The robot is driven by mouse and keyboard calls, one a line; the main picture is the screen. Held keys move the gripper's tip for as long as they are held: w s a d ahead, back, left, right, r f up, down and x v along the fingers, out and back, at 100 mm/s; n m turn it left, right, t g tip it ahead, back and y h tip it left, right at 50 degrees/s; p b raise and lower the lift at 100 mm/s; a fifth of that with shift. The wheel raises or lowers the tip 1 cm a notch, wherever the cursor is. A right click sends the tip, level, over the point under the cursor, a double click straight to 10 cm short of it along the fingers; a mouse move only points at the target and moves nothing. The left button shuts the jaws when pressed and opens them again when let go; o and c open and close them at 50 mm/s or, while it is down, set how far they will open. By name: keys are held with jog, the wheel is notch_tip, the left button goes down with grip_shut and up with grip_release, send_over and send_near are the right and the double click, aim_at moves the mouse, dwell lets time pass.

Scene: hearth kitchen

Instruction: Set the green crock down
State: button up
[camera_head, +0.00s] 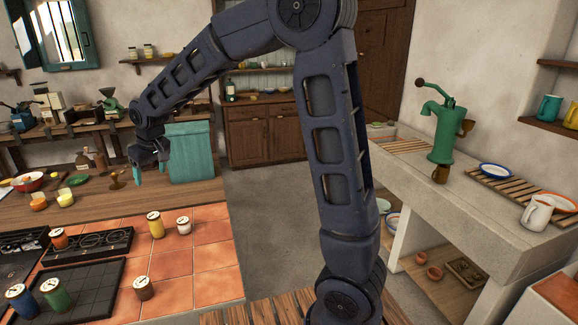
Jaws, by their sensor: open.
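The green crock (57,295), a green jar with a pale marked lid, stands upright on a dark gridded tray (98,289) at the lower left, beside a blue jar (20,301).
Orange (58,238), yellow (155,225), white (184,226) and brown (145,289) jars stand around the tiled surface (205,258). A teal box (191,152) is just right of my gripper.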

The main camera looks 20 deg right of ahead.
jog(key=s+d+r+m, duration=0.1)
jog(key=s+d+r, duration=0.15)
jog(key=d, duration=0.65)
jog(key=s+d+r+m+t+h, duration=0.1)
jog(key=d+r+m, duration=0.15)
jog(key=d, duration=0.75)
jog(key=s+d+r+m, duration=0.1)
jog(key=d+r, duration=0.2)
jog(key=d, duration=0.6)
jog(key=s+d+f+m+h, duration=0.1)
jog(key=s+d+m, duration=0.3)
jog(key=s+d, duration=1.2)
jog(key=shift+s+d+f+t+h, duration=0.3)
jog(key=shift+s+d+f+t, duration=0.1)
jog(key=shift+f, duration=0.45)
